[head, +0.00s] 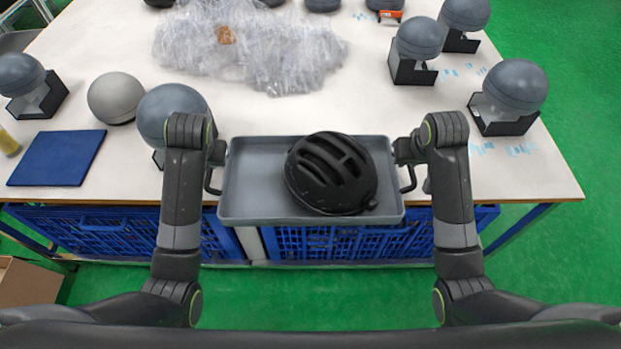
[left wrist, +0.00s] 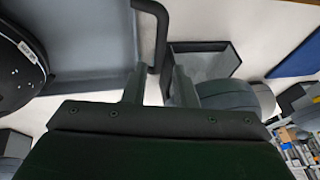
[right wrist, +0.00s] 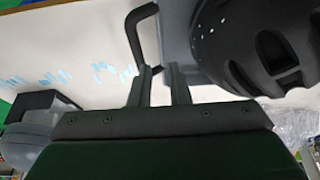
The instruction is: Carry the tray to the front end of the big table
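The grey rectangular tray (head: 235,190) is in front of me at the table's near edge, its near side out past that edge. I cannot tell if it rests on the table or hangs just above it. A black helmet (head: 331,173) lies in it, right of the middle. My left gripper (left wrist: 160,80) is at the tray's black left handle (left wrist: 163,35), fingers close together around its bar. My right gripper (right wrist: 158,80) is likewise at the right handle (right wrist: 134,40), fingers close together on the bar. The fingertips are hidden in the head view.
The white table (head: 330,110) holds a blue mat (head: 58,158), grey balls on black stands (head: 508,95), a loose pale ball (head: 115,97) and clear plastic wrap (head: 250,50). A grey ball (head: 172,110) is close to my left wrist. Blue crates (head: 110,232) stand below the table.

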